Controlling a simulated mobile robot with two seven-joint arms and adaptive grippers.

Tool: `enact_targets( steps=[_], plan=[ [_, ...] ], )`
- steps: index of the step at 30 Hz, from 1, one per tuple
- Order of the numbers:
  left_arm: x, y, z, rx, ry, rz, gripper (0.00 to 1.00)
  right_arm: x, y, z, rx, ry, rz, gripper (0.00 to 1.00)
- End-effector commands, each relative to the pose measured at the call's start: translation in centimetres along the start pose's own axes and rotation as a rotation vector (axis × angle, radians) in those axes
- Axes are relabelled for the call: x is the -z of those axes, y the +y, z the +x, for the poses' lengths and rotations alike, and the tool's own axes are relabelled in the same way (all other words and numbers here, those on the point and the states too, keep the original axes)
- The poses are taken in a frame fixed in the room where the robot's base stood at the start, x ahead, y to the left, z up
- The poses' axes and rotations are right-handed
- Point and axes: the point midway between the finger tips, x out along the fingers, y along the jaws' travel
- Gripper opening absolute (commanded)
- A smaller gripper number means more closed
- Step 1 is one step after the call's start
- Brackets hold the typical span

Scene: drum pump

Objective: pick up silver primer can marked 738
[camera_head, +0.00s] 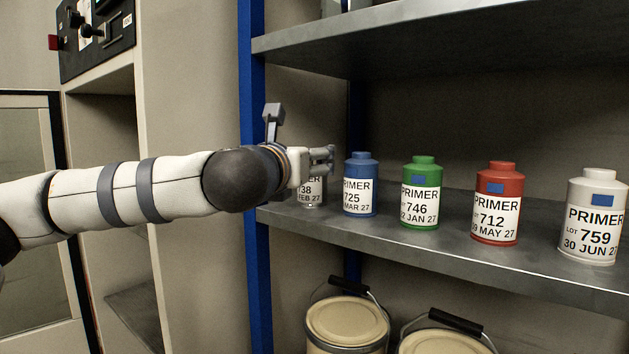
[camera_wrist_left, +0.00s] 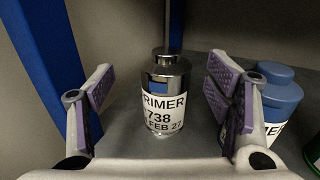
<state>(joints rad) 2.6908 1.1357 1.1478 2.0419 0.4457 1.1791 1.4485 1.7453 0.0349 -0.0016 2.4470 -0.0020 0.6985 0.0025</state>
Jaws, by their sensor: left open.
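The silver primer can (camera_head: 312,191) stands upright on the middle shelf at its left end, partly hidden behind my left gripper in the head view. In the left wrist view the silver can (camera_wrist_left: 166,92) shows its shiny top and a white label reading 738. My left gripper (camera_head: 322,158) reaches in from the left at the upper part of the can. In the left wrist view its purple-padded fingers (camera_wrist_left: 163,95) are open, one on each side of the can, with visible gaps. My right gripper is not in view.
A blue can (camera_head: 361,184) stands just right of the silver one, close to my right-hand finger in the wrist view. Green (camera_head: 421,192), red (camera_head: 497,203) and white (camera_head: 594,216) cans follow. A blue post (camera_head: 252,120) stands left; an upper shelf (camera_head: 430,42) hangs above.

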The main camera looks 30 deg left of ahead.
Motion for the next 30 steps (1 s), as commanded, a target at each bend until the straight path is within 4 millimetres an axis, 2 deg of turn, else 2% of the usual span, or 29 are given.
enact_targets(
  steps=[7, 15, 21, 24, 30],
  plan=[
    [0.1, -0.6, 4.4, -0.002, 0.000, 0.002, 0.73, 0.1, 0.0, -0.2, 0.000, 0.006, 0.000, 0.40],
    [0.1, -0.6, 5.0, 0.000, 0.000, 0.001, 0.73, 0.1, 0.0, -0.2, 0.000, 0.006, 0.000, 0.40],
    [0.1, -0.6, 4.9, 0.000, 0.000, 0.001, 0.28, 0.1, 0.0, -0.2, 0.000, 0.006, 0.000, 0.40],
    [0.1, -0.6, 4.9, 0.000, 0.000, 0.001, 0.09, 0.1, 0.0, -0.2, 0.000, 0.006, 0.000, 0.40],
    [0.0, -0.6, 4.9, 0.000, -0.002, 0.001, 0.09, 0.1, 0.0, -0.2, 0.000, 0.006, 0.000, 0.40]
  ],
)
